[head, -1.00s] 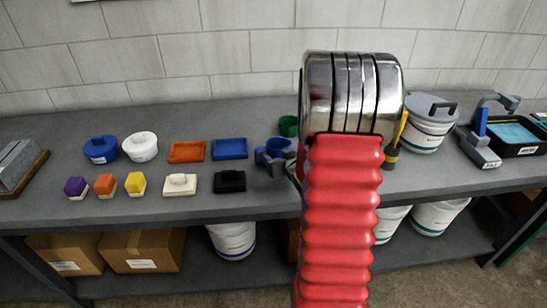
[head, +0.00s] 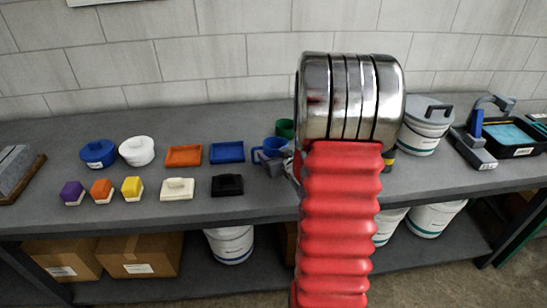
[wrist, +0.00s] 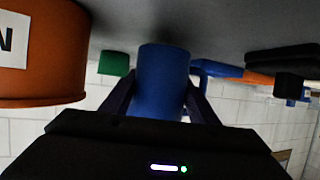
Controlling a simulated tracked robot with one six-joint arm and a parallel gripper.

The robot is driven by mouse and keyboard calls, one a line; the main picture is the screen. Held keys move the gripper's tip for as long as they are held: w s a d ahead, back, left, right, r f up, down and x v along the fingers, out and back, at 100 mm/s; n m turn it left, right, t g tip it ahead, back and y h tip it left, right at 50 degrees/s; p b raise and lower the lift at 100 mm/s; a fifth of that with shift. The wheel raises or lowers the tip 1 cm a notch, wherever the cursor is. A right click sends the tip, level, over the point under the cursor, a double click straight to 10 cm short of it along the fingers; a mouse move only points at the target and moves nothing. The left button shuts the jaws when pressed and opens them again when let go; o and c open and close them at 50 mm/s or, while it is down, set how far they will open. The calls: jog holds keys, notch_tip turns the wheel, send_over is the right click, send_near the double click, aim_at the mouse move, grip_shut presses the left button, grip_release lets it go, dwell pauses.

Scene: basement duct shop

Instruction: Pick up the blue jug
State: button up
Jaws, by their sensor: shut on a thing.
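The blue jug (head: 275,144) is near the back of the grey bench, just left of my arm in the head view. My gripper (head: 268,158) is shut on it. In the wrist view, which is upside down, the blue jug (wrist: 163,78) stands between the two dark fingers of my gripper (wrist: 162,98). The fingers are at its sides. Whether its base is clear of the bench is hard to tell.
A green cup (head: 285,128) stands close behind the jug. A blue tray (head: 227,152) and a black lidded block (head: 227,185) are to the left. An orange container (wrist: 40,60) is near in the wrist view. A grey-lidded white bucket (head: 424,130) stands right of my arm.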

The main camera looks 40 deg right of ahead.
notch_tip(320, 180, up, 8)
jog(key=shift+r, duration=0.2)
dwell(0.6)
jog(key=shift+r, duration=0.1)
dwell(0.6)
